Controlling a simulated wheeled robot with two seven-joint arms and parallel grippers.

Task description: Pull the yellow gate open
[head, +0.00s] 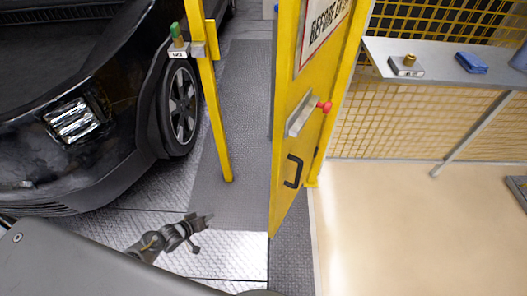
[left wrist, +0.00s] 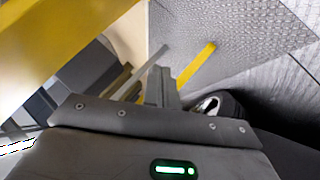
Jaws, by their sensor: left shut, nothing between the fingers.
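The yellow gate (head: 287,130) stands swung open toward me in the head view, its near edge well apart from the yellow post (head: 213,110) on the left. Its face carries a black pull handle (head: 292,171), a grey latch plate with a red knob (head: 325,106) and part of a warning sign. My left gripper (head: 208,219) is left of the gate's lower near edge, apart from the handle. It is shut and empty; its fingers also show in the left wrist view (left wrist: 162,88). My right gripper is not in view.
A black car (head: 100,170) stands at the left behind the post. A grey shelf (head: 435,60) on the yellow mesh fence at the right holds a brass-topped block (head: 406,66) and a blue item (head: 471,63). Grey tread-plate floor (head: 240,130) is clear through the gateway.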

